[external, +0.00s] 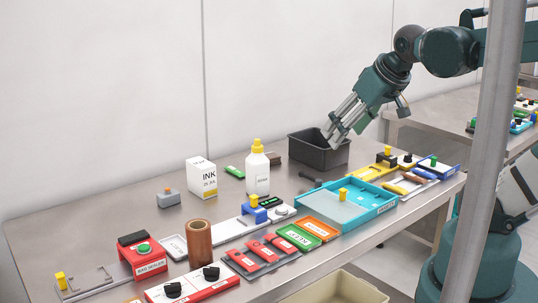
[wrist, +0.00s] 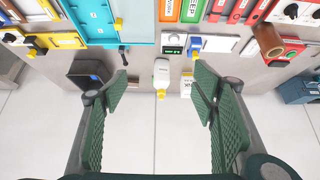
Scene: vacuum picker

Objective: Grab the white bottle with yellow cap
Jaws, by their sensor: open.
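The white bottle with yellow cap (external: 257,172) stands upright on the metal table, right of a white ink box (external: 201,177). My gripper (external: 335,135) is above the black bin (external: 319,149), to the right of the bottle and apart from it. In the wrist view the bottle (wrist: 161,75) appears between the two green finger pads of my gripper (wrist: 160,90), farther off, with its yellow cap toward the picture's bottom. The fingers are wide apart and empty.
A cyan tray (external: 375,209) lies in front of the bin. A brown cylinder (external: 200,242) and several labelled panels line the table's front. A small green item (external: 235,171) lies beside the bottle. The wall runs close behind.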

